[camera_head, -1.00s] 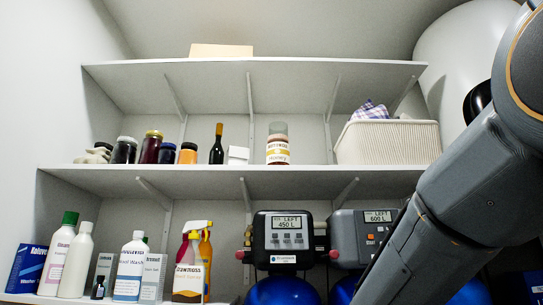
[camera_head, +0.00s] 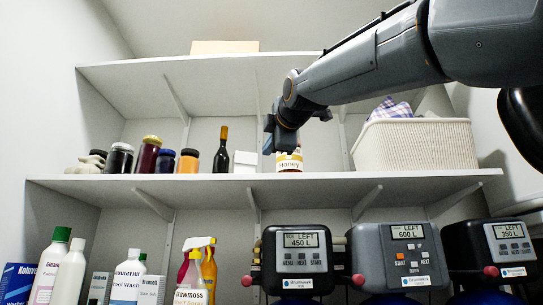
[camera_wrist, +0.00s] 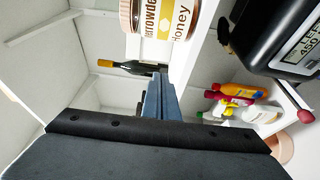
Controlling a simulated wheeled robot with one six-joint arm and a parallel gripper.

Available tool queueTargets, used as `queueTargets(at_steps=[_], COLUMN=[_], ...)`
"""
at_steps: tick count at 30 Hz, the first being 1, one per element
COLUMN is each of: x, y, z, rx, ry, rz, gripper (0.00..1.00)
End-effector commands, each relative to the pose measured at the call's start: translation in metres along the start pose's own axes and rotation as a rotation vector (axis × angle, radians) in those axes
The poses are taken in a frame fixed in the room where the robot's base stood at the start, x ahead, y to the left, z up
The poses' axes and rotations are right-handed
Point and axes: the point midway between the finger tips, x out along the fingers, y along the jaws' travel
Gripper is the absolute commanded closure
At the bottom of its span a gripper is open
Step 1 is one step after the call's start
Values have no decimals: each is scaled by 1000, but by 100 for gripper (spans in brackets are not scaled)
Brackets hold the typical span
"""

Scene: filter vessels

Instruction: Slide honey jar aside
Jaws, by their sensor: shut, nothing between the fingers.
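The honey jar (camera_head: 289,162), with a white and yellow label reading "Honey", stands on the middle shelf. My wrist hides its upper part in the head view. In the wrist view the jar (camera_wrist: 180,20) shows large at the top, turned sideways and cut by the frame edge. My gripper (camera_head: 268,143) is shut and empty, its fingers pointing at the shelf at the jar's left side. In the wrist view the fingers (camera_wrist: 160,95) lie close to the jar; I cannot tell if they touch it.
Left of the jar on the shelf (camera_head: 330,180) stand a white box (camera_head: 245,161), a dark bottle (camera_head: 220,155) and several jars. A white basket (camera_head: 415,144) with cloth stands to the right, with a gap before it. Control units (camera_head: 297,259) sit below.

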Motion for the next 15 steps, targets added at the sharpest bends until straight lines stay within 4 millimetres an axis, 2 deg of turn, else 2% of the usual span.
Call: queueTargets(at_steps=[15], x=[93], y=[0], z=[1], rx=[4], ry=[-1], rz=[-6], gripper=[100])
